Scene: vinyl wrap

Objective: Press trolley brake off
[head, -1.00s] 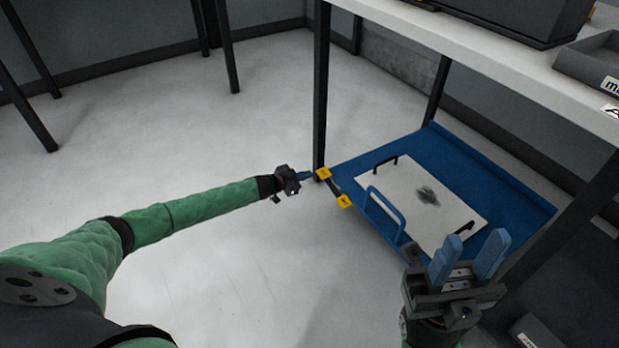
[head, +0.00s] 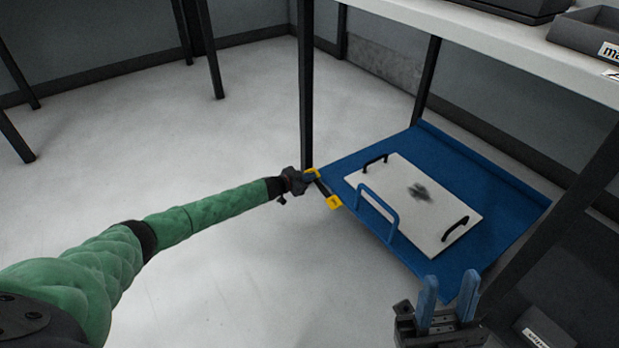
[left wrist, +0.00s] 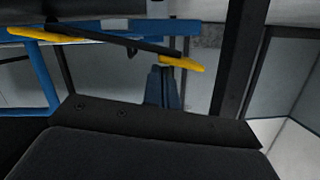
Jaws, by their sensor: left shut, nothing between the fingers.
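The blue trolley (head: 425,143) stands under the bench, with a raised blue handle (head: 395,222) on its near side. At its left corner is a dark brake bar (head: 323,188) with yellow ends; the bar also shows in the left wrist view (left wrist: 125,43). My left gripper (head: 307,177) is shut and empty, right at the far yellow end. In the left wrist view its blue fingers (left wrist: 164,80) reach up to just under a yellow end (left wrist: 182,63); I cannot tell whether they touch. My right gripper (head: 447,290) is open and empty, near the trolley's front edge.
A white board (head: 400,180) with black handles lies on the trolley. A dark bench leg (head: 305,90) rises close behind my left gripper. The white bench top (head: 480,45) overhangs the trolley. The floor (head: 200,130) to the left is clear.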

